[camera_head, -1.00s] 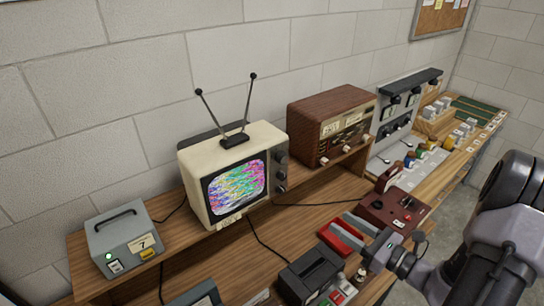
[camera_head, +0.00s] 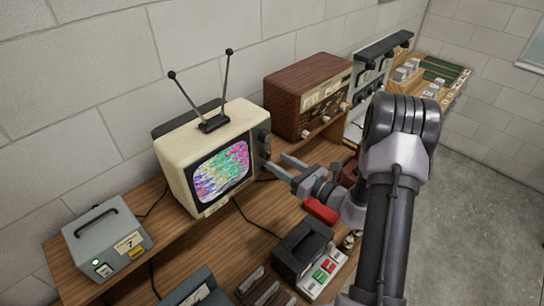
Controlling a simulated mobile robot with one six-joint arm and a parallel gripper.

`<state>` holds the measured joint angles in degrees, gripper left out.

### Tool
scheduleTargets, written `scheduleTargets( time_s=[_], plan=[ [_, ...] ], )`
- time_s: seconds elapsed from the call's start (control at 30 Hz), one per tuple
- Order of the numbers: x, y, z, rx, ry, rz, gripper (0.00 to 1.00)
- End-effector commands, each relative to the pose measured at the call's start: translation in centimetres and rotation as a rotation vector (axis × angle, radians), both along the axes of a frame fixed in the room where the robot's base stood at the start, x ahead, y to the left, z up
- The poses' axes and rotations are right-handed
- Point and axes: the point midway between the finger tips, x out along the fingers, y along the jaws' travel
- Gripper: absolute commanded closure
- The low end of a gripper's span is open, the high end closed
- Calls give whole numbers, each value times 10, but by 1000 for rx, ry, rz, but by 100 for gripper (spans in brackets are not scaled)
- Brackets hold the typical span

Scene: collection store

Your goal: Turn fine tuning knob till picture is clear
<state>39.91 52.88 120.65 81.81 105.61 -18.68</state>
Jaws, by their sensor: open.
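A cream television (camera_head: 180,165) with two antenna rods stands on the wooden bench. Its screen (camera_head: 221,172) shows coloured, scrambled noise. Dark knobs (camera_head: 264,136) sit in a column on the right side of its front; I cannot tell which is the fine tuning knob, and the lower ones are partly hard to make out near my fingers. My gripper (camera_head: 273,163) is open and empty, its two grey fingers pointing left at the lower part of the knob column. The fingertips are close to the knobs; I cannot tell whether they touch.
A brown wooden radio (camera_head: 300,95) stands just right of the television. A grey box (camera_head: 106,240) with a green light is at left. A dark device (camera_head: 300,252) with coloured buttons lies in front. Cables cross the bench (camera_head: 225,240). My arm hides much of the right side.

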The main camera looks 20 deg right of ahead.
Motion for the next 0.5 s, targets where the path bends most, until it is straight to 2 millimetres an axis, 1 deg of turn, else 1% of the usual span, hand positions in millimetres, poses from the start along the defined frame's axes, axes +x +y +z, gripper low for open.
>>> scheduleTargets(
  time_s=[0.03,0.1,0.2,0.3,0.5],
  plan=[
    [8,5,1,0,-1,4,54],
    [18,9,1,0,0,3,54],
    [28,13,0,0,0,1,54],
    [33,16,0,1,0,0,54],
    [34,16,0,2,0,-1,54]
  ],
)
